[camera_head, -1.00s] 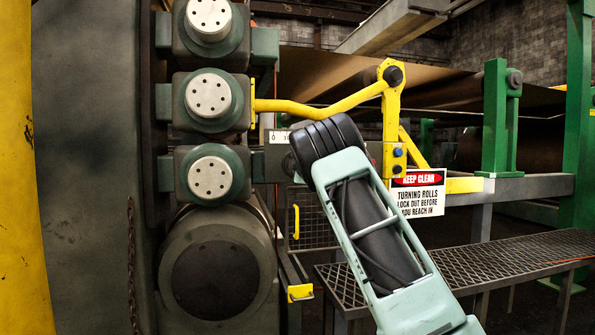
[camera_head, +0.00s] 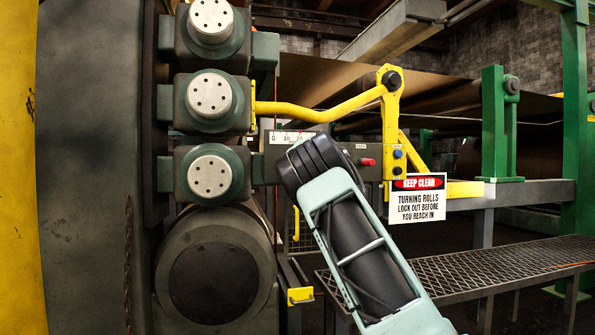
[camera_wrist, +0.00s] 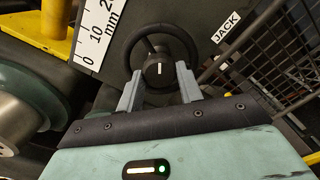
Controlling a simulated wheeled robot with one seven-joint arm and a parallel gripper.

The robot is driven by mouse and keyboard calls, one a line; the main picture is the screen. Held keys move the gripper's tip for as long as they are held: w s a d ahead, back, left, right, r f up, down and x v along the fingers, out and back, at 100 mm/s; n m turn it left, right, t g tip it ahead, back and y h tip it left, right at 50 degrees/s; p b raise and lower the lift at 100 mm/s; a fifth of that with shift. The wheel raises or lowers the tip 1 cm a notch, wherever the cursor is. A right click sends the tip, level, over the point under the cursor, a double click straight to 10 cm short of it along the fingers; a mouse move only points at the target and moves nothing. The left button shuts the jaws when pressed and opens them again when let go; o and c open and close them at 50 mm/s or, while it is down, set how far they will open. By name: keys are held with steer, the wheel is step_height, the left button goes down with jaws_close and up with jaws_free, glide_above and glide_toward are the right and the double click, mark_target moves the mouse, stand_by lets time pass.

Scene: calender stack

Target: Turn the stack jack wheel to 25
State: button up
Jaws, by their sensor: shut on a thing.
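The jack wheel (camera_wrist: 190,41) is a black ring with a dark hub that carries a short white mark. It shows in the wrist view beside a "JACK" label (camera_wrist: 228,26). My gripper (camera_wrist: 160,82) is shut on the jack wheel, one grey finger on each side of its lower part. In the head view the end of my arm (camera_head: 318,165) hides the wheel and the fingers. I cannot make out a pointer reading.
Round roll ends (camera_head: 210,177) stand left of my arm. A yellow bent bar (camera_head: 318,112) runs above it. A red button (camera_head: 368,161), a blue button (camera_head: 397,153) and a "KEEP CLEAR" sign (camera_head: 417,198) are to the right. A wire grille (camera_wrist: 280,60) is right of the wheel.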

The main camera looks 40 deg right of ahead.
steer(key=shift+d+r+n+b, duration=0.1)
steer(key=shift+n+b, duration=3.45)
steer(key=shift+n, duration=3.65)
steer(key=shift+d+n+b, duration=0.1)
steer(key=shift+n+b, duration=3.45)
steer(key=shift+n, duration=3.65)
steer(key=o, duration=1)
